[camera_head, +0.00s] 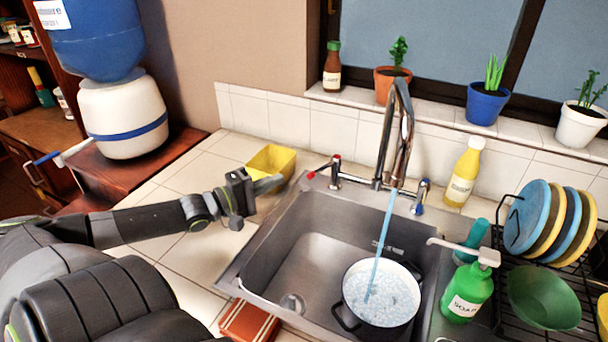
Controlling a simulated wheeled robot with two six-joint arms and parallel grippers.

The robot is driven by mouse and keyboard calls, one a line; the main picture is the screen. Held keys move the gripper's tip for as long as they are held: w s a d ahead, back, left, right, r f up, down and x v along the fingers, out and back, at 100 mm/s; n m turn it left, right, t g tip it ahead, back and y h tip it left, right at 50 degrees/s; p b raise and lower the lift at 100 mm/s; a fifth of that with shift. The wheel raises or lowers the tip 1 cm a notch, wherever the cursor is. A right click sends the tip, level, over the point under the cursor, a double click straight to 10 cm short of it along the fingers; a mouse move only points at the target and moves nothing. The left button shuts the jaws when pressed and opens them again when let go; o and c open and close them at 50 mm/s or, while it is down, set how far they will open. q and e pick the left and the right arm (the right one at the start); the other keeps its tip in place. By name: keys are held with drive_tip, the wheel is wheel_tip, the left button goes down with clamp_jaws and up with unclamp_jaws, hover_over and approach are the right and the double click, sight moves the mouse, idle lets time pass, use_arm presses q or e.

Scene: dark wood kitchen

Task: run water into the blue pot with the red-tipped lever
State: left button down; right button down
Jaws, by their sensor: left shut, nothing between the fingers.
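The blue pot (347,318) stands in the right part of the sink, upright, with a dark outside and a pale inside. A blue stream of water (381,245) falls from the chrome tap (403,115) into it, and rippled water shows inside. The red-tipped lever (325,170) is on the tap's left side; a blue-tipped lever (421,194) is on its right. My left gripper (268,184) is shut and empty, left of the red-tipped lever and apart from it, in front of the yellow box. My right gripper is not in view.
The yellow box (277,158) stands just behind my left gripper. A green soap bottle (465,290) and a dish rack with plates (528,218) stand right of the sink (290,255). A yellow bottle (463,175) is behind it. Counter tiles at left are partly free.

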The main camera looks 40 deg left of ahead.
use_arm(q)
drive_tip(key=b, duration=0.6)
approach(326, 168)
drive_tip(key=w+a, duration=0.1)
drive_tip(key=w, duration=0.3)
drive_tip(key=shift+w+b, duration=0.55)
drive_tip(key=shift+b, duration=0.55)
drive_tip(key=shift+r, duration=0.1)
